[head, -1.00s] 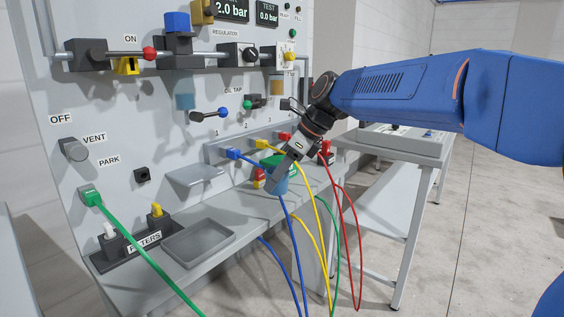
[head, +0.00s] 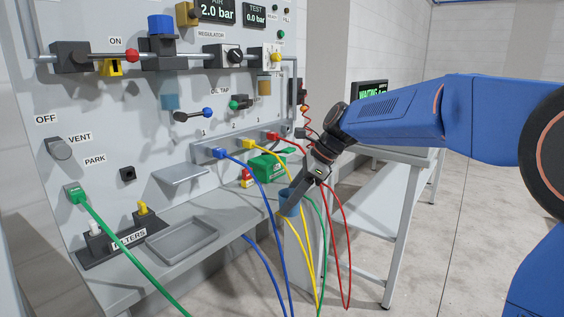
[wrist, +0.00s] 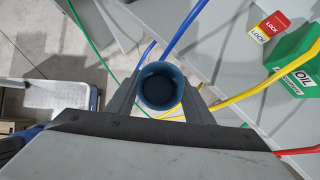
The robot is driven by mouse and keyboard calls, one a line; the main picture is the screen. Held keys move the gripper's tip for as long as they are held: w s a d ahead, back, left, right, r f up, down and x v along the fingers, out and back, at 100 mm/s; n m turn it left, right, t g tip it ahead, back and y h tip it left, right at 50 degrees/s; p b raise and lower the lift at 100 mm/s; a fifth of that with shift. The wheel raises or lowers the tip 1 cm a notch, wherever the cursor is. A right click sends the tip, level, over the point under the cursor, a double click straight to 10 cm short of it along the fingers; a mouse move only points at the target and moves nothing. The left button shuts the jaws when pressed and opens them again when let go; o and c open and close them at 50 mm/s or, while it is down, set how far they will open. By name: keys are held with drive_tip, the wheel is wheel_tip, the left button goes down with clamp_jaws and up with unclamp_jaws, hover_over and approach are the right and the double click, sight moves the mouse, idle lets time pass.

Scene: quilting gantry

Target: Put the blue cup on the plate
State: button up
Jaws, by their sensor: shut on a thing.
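The blue cup (head: 286,204) is held in my gripper (head: 294,207), in front of the right end of the grey bench in the head view. In the wrist view the cup (wrist: 160,87) shows its round open mouth between the two fingers of my gripper (wrist: 158,100), and its inside looks dark and empty. Part of the cup is hidden behind a finger in the head view. A flat grey plate (head: 180,176) sticks out from the panel to the left, apart from the cup. I cannot tell whether this is the task's plate.
A shallow grey tray (head: 183,241) lies on the bench. A green oil container (head: 266,167) stands near the bench's right end. Blue, yellow, green and red hoses (head: 268,185) hang around my gripper. Tap handles (head: 193,115) stick out above the plate.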

drive_tip(key=w+d+f+n+g+h, duration=0.2)
drive_tip(key=d+f+n, duration=0.4)
drive_tip(key=f, duration=1.2)
drive_tip(key=w+d+f+n+g+h, duration=0.2)
drive_tip(key=w+d+f+n, duration=0.2)
drive_tip(key=d+f, duration=0.8)
drive_tip(key=w+d+f+n+g+h, duration=0.2)
drive_tip(key=d+f+n, duration=0.6)
drive_tip(key=f, duration=1.7)
drive_tip(key=shift+w+d+f+n+g+h, duration=0.3)
drive_tip(key=shift+w+d+g, duration=0.2)
drive_tip(key=shift+w, duration=0.15)
drive_tip(key=shift+a, duration=0.1)
